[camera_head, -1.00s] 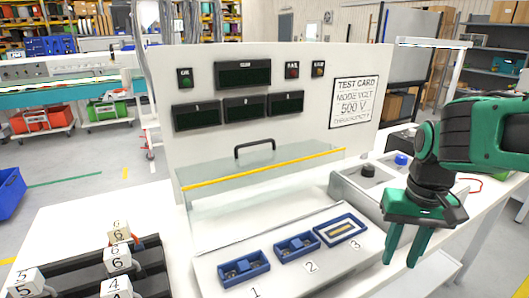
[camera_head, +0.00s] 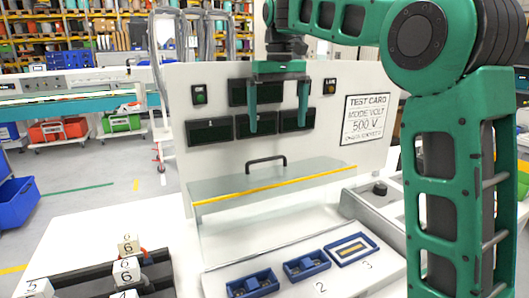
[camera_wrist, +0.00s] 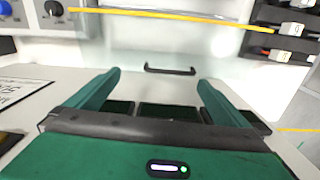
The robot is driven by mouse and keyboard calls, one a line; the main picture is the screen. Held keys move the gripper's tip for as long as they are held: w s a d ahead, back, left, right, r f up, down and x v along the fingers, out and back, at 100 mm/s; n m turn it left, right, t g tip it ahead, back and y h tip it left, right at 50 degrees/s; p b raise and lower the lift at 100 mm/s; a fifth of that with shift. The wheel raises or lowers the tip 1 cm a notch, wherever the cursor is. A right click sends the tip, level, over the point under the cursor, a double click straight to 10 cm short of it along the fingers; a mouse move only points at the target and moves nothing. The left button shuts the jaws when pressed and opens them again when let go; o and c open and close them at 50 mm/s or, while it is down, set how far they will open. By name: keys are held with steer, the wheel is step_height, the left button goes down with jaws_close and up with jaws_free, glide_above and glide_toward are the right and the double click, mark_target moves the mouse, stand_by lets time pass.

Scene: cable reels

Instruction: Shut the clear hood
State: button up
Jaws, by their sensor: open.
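The clear hood (camera_head: 222,189) is on the front of the white panel and slopes forward to a yellow front edge (camera_head: 275,186). That edge stands above the level of the blue numbered nests, and the hood looks raised. A black bar handle (camera_head: 266,160) is on the hood near the panel; it also shows in the wrist view (camera_wrist: 170,69). My gripper (camera_head: 278,128) is open and empty, fingers pointing down, above the handle in front of the panel's displays. In the wrist view my gripper (camera_wrist: 161,76) has its fingertips on either side of the handle, apart from it.
Blue nests (camera_head: 252,284) sit on the white tray below the hood. A black knob (camera_head: 380,188) is on the grey box at right. White numbered blocks (camera_head: 126,270) stand on a black rack at left. The panel (camera_head: 180,85) rises close behind my gripper.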

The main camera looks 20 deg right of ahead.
steer(key=shift+n, duration=0.3)
steer(key=a+f, duration=0.1)
steer(key=f, duration=0.2)
steer(key=w+a+f, duration=0.1)
steer(key=f, duration=0.5)
steer(key=shift+w+a+f, duration=0.35)
steer(key=shift+a+f, duration=0.05)
